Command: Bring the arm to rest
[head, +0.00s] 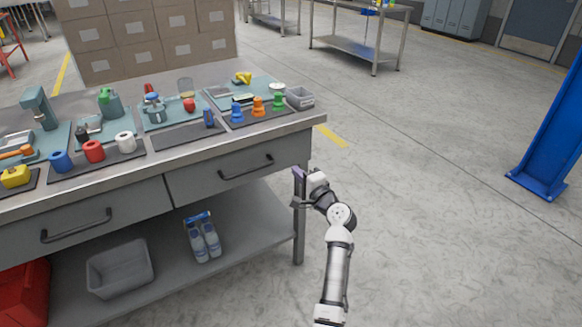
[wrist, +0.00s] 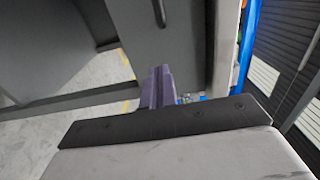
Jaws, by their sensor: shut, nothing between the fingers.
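My gripper (head: 298,174) is at the end of my arm, in front of the right end of the workbench (head: 305,118), below its top edge. In the wrist view its purple fingers (wrist: 158,86) are together with nothing between them. My arm reaches up from the bottom of the head view and bends toward the bench. The fingers are close to the bench's right front leg and drawer front; I cannot tell whether they touch.
Drawers with handles (head: 246,168) face me. Several small items stand on mats on the bench. A grey bin (head: 120,268) and bottles (head: 203,238) sit on the lower shelf. A blue post (head: 552,135) stands at right. The floor right of my arm is clear.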

